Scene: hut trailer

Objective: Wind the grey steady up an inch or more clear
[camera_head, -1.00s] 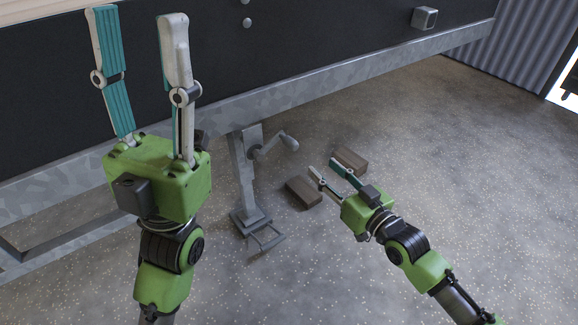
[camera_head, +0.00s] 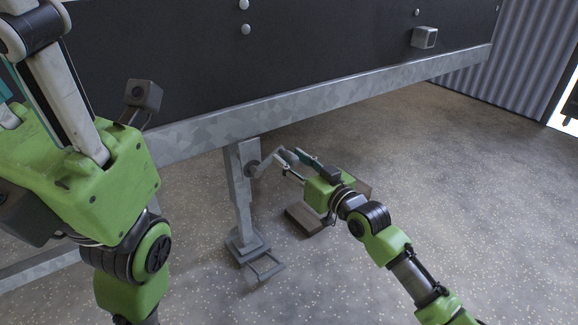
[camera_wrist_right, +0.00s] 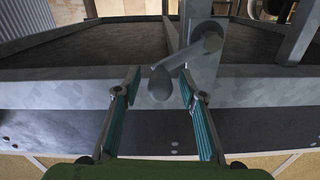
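The grey steady (camera_head: 239,195) is an upright post under the trailer's metal frame rail. Its foot (camera_head: 247,246) is low at the floor; I cannot tell whether they touch. A crank handle (camera_head: 266,163) sticks out near its top. My right gripper (camera_head: 291,160) is at the handle's end, fingers apart. In the right wrist view the handle's rounded grip (camera_wrist_right: 160,83) shows between the two open fingertips (camera_wrist_right: 158,79), with gaps on both sides. My left gripper (camera_head: 75,185) is large at the left, its fingers spread and the tips cut off by the frame; nothing shows held.
The trailer's rail (camera_head: 330,92) and dark wall (camera_head: 320,50) run above the steady. Brown blocks (camera_head: 303,219) lie on the speckled floor behind and below my right gripper. The floor (camera_head: 480,200) to the right is open.

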